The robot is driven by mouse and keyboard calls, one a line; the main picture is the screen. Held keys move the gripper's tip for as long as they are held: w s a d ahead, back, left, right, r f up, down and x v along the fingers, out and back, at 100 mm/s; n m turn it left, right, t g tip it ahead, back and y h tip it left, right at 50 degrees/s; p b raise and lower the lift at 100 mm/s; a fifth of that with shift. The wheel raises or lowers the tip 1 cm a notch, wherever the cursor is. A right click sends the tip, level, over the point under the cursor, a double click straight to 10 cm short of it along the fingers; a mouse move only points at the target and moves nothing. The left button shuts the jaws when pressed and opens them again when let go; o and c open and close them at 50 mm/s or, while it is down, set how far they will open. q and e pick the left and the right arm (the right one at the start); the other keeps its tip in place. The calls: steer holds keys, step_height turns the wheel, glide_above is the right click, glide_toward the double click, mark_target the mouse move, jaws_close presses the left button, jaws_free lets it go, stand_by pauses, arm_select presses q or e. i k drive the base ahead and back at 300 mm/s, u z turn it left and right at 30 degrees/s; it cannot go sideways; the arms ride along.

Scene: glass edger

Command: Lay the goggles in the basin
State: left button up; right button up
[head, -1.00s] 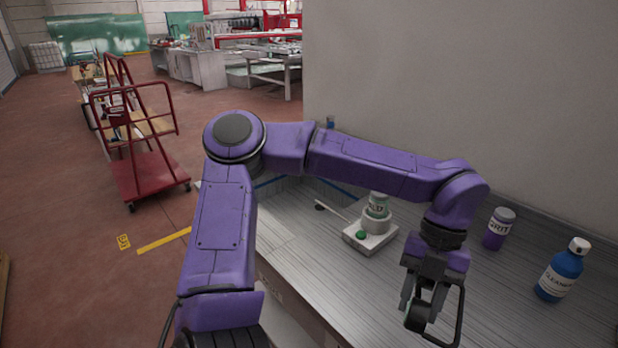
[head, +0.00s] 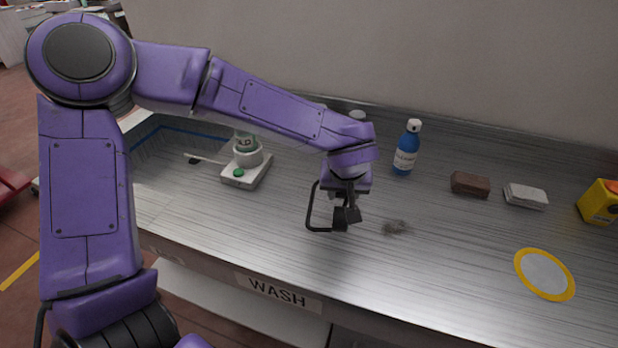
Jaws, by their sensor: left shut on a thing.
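My left gripper (head: 347,214) hangs over the middle of the steel bench, pointing down. It is shut on a dark, thin-framed thing, the goggles (head: 312,212), whose loop sticks out to the left of the fingers. The lenses cannot be made out, and the gripper hides part of the goggles. The basin (head: 178,132) appears to be the sunken area with a blue line at the bench's left end, partly hidden behind my left arm. The goggles are well to the right of it. My right gripper is out of view.
A white device with a green button (head: 247,172) stands between basin and gripper. To the right are a blue bottle (head: 405,150), a brown block (head: 470,184), a grey block (head: 526,196), a yellow container (head: 601,203) and a yellow-rimmed disc (head: 544,274). A grey smudge (head: 396,227) marks the bench.

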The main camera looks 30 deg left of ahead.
mark_target(172, 183)
steer(key=u, duration=0.45)
steer(key=k, duration=1.1)
steer(key=u, duration=1.6)
steer(key=i, duration=0.95)
steer(key=z, duration=0.8)
steer(key=i, duration=0.55)
steer(key=z, duration=0.65)
